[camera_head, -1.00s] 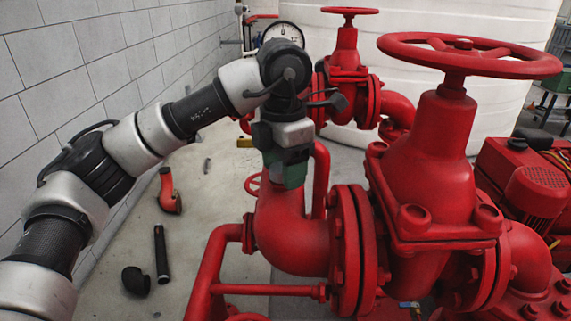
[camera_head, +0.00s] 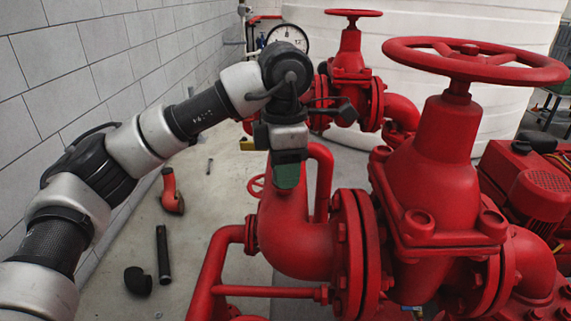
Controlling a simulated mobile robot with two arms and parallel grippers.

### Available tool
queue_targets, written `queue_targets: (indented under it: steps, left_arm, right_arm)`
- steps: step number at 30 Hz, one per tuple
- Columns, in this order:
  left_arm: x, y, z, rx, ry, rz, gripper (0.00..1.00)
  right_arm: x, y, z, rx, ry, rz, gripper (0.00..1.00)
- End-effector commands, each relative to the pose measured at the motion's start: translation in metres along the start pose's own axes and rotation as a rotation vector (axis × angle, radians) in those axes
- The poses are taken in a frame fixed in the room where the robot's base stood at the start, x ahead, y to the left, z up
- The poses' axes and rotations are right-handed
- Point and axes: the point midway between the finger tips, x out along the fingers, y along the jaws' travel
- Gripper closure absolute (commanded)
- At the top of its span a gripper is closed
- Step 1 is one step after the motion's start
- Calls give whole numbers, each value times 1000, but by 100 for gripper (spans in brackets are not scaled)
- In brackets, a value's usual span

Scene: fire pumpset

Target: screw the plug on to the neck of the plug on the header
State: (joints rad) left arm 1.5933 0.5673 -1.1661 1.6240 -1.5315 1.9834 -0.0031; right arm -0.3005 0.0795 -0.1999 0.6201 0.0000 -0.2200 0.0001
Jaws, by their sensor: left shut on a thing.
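My left gripper (camera_head: 287,178) points down at the top of the red pipe elbow of the header (camera_head: 290,235). Its green fingers are shut, at or just above the elbow. What it grips is hidden behind the fingers; the plug and the neck cannot be made out. I cannot tell whether the plug touches the neck. My right gripper is not in view.
A large red gate valve with a handwheel (camera_head: 475,58) stands close on the right. A second valve (camera_head: 350,65) and a pressure gauge (camera_head: 290,40) are behind. Loose pipe pieces (camera_head: 163,255) lie on the floor at left, near a block wall (camera_head: 70,60).

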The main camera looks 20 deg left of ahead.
Motion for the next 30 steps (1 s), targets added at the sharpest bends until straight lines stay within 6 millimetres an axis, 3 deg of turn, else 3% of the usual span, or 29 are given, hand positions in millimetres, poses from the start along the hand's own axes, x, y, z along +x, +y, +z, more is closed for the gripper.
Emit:
queue_targets:
  steps: [12, 22, 30]
  left_arm:
    - [0, -2, 1, 88, -2, -4, 100]
    - [0, -2, 2, 445, -4, -3, 100]
    - [0, -2, 2, 465, -4, -3, 100]
  right_arm:
    - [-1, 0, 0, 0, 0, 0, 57]
    - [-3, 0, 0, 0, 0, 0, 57]
    - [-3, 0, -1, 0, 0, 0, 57]
